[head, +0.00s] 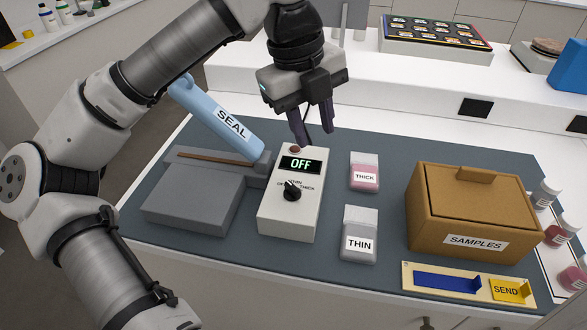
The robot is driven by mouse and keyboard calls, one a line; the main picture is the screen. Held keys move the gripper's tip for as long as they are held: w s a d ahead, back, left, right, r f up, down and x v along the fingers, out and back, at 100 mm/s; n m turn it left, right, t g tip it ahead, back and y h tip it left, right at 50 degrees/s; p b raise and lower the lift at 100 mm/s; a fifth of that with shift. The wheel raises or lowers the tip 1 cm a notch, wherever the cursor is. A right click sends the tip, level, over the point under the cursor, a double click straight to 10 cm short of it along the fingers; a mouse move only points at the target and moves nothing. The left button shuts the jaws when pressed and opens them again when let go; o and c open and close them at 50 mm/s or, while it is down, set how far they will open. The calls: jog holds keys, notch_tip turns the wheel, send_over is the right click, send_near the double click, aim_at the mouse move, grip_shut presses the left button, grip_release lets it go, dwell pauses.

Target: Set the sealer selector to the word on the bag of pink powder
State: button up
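The sealer control box (289,215) stands on the grey mat with its display reading OFF. Its black selector knob (292,191) is on the sloped face, with small words around it, partly covered by the knob. A bag of pink powder (364,172), labelled THICK, lies to the right of the box. A bag of pale grey contents (360,235), labelled THIN, lies below it. My gripper (312,138) points down above the box's back end, near its red button (294,149). Its fingers overlap in this view, so I cannot tell the opening. No held thing shows.
The grey sealer (190,199) with a raised blue SEAL handle (216,119) is left of the box. A brown SAMPLES box (463,211) and a SEND tray (408,275) are at right. Jars (556,236) stand at the right edge.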

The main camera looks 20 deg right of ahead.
aim_at(294, 188)
jog(key=f+p, duration=0.1)
jog(key=f, duration=0.3)
jog(key=w+a+f+n+y+p, duration=0.1)
jog(key=f, duration=0.4)
jog(key=w+a+f+n+y+p, duration=0.1)
jog(key=f, duration=0.4)
jog(key=shift+w+f+t, duration=0.1)
jog(key=shift+f+t, duration=0.1)
jog(key=shift+t, duration=0.2)
grip_shut()
